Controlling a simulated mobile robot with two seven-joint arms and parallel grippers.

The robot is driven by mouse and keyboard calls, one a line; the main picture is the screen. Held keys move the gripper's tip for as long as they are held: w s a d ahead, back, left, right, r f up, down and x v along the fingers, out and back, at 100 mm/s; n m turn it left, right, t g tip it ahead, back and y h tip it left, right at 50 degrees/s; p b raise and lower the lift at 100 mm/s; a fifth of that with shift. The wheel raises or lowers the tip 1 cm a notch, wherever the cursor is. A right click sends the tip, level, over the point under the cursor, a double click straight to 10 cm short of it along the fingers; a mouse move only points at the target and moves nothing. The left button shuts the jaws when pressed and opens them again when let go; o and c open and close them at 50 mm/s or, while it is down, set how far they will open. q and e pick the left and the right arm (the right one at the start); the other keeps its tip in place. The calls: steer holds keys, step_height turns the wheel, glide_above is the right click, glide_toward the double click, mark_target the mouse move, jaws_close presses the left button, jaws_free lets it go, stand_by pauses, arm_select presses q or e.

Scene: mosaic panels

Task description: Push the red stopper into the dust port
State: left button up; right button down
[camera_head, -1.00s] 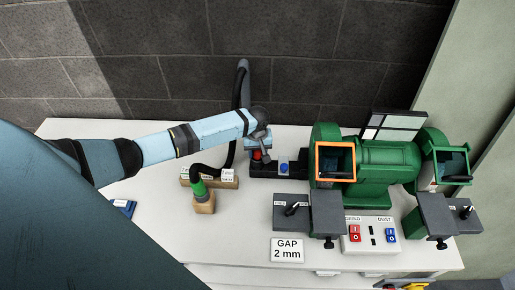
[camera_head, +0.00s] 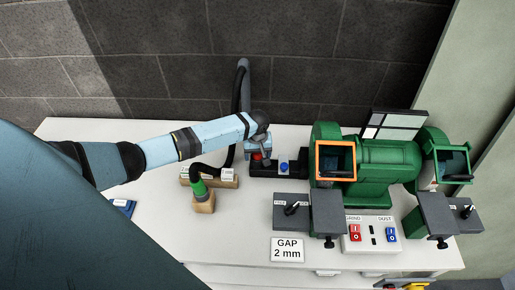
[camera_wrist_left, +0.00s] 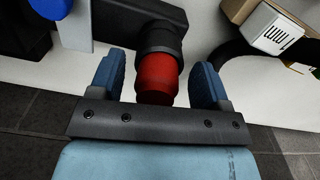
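The red stopper (camera_wrist_left: 157,77) shows in the left wrist view with one end at the black round collar of the dust port (camera_wrist_left: 159,37). I cannot tell how deep it sits. My left gripper (camera_wrist_left: 158,82) is open, with one blue finger on each side of the stopper and a visible gap to each. In the head view the left gripper (camera_head: 259,154) is over the left end of the black duct (camera_head: 264,171), and the red stopper (camera_head: 257,157) shows partly below it. My right gripper is not in view.
A blue knob (camera_head: 284,167) stands on the duct just right of the stopper. The green grinder (camera_head: 385,160) is further right. A black hose with a green end (camera_head: 199,187) and a wooden block (camera_head: 204,203) are at left.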

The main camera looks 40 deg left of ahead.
arm_select(q)
step_height(320, 180, up, 14)
steer(key=b, duration=0.1)
stand_by(0.5)
steer(key=shift+f, duration=0.15)
stand_by(0.3)
